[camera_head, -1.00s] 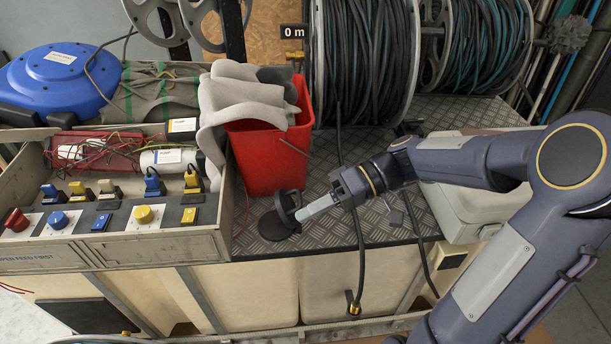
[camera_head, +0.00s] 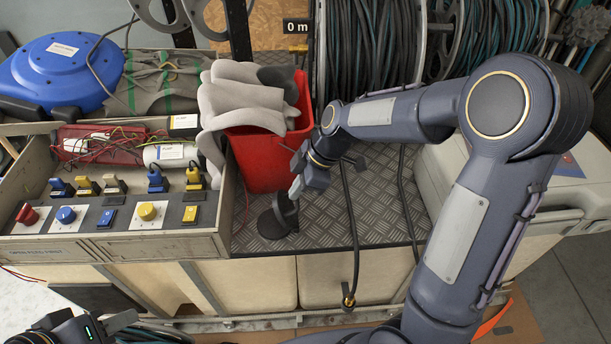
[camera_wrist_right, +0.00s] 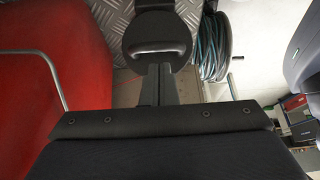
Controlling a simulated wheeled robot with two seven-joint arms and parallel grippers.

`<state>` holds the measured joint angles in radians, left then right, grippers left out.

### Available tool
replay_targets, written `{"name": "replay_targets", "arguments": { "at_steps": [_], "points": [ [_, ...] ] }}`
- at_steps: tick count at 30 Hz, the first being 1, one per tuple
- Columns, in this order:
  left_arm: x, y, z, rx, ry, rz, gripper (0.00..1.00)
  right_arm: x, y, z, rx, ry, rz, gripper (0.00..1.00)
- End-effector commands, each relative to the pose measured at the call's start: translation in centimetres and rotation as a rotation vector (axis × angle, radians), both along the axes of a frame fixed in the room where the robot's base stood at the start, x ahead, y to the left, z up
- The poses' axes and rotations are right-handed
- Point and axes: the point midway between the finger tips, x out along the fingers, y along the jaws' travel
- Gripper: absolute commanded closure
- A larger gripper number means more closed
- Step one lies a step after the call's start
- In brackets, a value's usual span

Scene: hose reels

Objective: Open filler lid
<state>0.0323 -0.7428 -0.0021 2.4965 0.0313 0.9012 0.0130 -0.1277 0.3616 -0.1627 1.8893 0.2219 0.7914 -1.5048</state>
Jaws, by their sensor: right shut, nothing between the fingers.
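The filler (camera_head: 270,224) is a dark round piece on the tread plate, in front of the red bucket. Its black lid (camera_head: 286,210) looks tilted up on the right side of it. In the right wrist view the lid (camera_wrist_right: 157,40) shows as a black disc with a grey arched handle, just beyond my fingertips. My right gripper (camera_head: 295,188) is shut and empty, just above the lid; I cannot tell whether it touches. My left gripper (camera_head: 120,321) is partly in view at the lower left edge, away from the filler; its jaw opening is unclear.
The red bucket (camera_head: 262,160) with grey gloves stands close behind the filler. A switch box (camera_head: 125,247) is on the left. A black hose (camera_head: 352,225) hangs over the plate to the right. Hose reels (camera_head: 370,60) stand at the back.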

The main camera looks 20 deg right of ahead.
Motion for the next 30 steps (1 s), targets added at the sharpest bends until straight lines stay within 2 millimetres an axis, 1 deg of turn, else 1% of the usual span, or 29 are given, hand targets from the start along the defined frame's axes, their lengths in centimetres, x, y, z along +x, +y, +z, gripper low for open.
{"name": "replay_targets", "arguments": {
  "at_steps": [1, 6, 19, 23, 30],
  "points": [
    [0.0, 0.0, -0.1, 0.000, 0.000, 0.000, 0.64, 0.0, 0.4, -0.8, 0.000, 0.003, 0.001, 1.00],
    [0.0, 0.0, -0.1, 0.000, 0.000, 0.000, 0.64, 0.2, 1.0, -2.1, 0.001, 0.003, 0.001, 1.00],
    [0.0, 0.0, -0.3, 0.000, 0.000, 0.000, 0.64, 0.3, 1.1, -2.4, 0.004, 0.000, -0.002, 1.00],
    [0.0, 0.0, -2.0, 0.000, 0.000, 0.000, 0.64, 0.3, 0.7, -3.0, 0.034, -0.008, -0.007, 1.00],
    [0.0, 0.0, -7.2, 0.000, 0.000, 0.000, 0.64, -0.1, -0.7, -3.5, 0.151, -0.043, -0.010, 1.00]
  ]
}}
